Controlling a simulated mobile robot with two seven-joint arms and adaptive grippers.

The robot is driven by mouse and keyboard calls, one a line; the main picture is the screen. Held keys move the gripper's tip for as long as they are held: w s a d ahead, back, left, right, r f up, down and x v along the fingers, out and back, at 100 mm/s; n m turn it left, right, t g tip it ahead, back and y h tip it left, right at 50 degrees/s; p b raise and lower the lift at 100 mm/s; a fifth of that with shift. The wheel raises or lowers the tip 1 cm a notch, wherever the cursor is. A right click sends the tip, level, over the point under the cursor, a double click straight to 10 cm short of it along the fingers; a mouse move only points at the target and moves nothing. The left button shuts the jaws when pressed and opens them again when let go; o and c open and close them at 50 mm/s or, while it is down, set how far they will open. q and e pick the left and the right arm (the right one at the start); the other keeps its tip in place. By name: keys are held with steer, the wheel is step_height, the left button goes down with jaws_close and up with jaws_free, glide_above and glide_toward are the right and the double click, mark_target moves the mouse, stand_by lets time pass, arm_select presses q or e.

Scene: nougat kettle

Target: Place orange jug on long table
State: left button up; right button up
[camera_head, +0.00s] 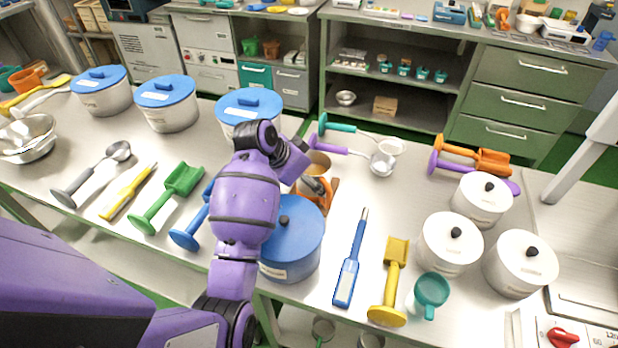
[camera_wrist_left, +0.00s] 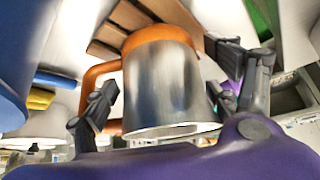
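The orange jug (camera_wrist_left: 160,85) has a metal body, an orange band at one end and an orange side handle. In the left wrist view it lies between the two fingers of my left gripper (camera_wrist_left: 168,88), which are spread apart on either side of it. Small gaps seem to show, and firm contact cannot be seen. In the head view the jug (camera_head: 318,160) is partly hidden by my left gripper (camera_head: 316,182), beside the blue pot. The long table (camera_head: 345,215) is the pale surface beneath. My right gripper is not in view.
A wooden slatted piece (camera_wrist_left: 108,32) is behind the jug. A blue pot (camera_head: 292,240) stands close in front, a blue-lidded white pot (camera_head: 248,108) behind. Ladles (camera_head: 381,164) lie to the right. A blue thermometer-like tool (camera_head: 350,262), a yellow scoop (camera_head: 392,278) and white pots (camera_head: 450,245) occupy the right side.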

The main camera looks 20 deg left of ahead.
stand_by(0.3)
arm_select(q)
steer(key=v, duration=1.2)
